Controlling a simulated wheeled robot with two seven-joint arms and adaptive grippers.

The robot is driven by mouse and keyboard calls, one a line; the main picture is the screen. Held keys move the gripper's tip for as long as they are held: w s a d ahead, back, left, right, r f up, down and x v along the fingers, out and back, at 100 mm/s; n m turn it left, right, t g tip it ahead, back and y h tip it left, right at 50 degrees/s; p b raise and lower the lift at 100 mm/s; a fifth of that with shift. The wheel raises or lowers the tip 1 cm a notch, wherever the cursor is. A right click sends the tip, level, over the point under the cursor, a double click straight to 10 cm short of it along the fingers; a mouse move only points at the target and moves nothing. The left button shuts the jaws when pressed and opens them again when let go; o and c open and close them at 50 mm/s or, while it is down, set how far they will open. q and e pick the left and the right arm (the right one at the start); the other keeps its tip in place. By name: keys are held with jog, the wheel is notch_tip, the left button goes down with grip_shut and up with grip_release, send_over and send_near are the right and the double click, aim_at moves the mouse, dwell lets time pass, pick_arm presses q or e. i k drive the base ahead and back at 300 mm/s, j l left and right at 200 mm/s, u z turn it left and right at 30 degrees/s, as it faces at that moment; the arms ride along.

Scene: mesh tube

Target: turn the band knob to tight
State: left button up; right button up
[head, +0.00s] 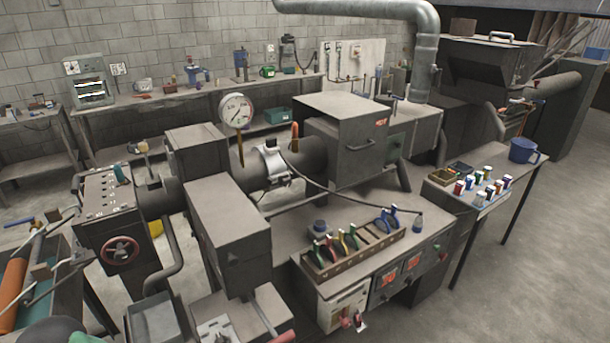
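A machine with a horizontal barrel (311,157) stands in the middle of the head view. A pale metal band (272,163) is wrapped around the barrel, with a dark cable leading off to the right. A small fitting sits on the band, too small to tell whether it is the band knob or which way it is set. A round handwheel with a red rim (120,251) is on the front of the grey panel box (106,210) at the left. Neither of my grippers can be made out in this view.
A dial gauge (236,110) stands above the barrel. A tool rack (352,258) with coloured-handled pliers lies on the cabinet top at front. A side table (497,161) holds several small coloured containers and a blue mug (523,150). Open floor (545,255) lies at the right.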

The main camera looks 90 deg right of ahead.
aim_at(287, 182)
jog(key=k+l, duration=0.35)
jog(key=l, duration=0.15)
jog(key=k+l, duration=0.75)
jog(key=l, duration=0.25)
jog(key=k+l, duration=0.35)
jog(key=l, duration=0.1)
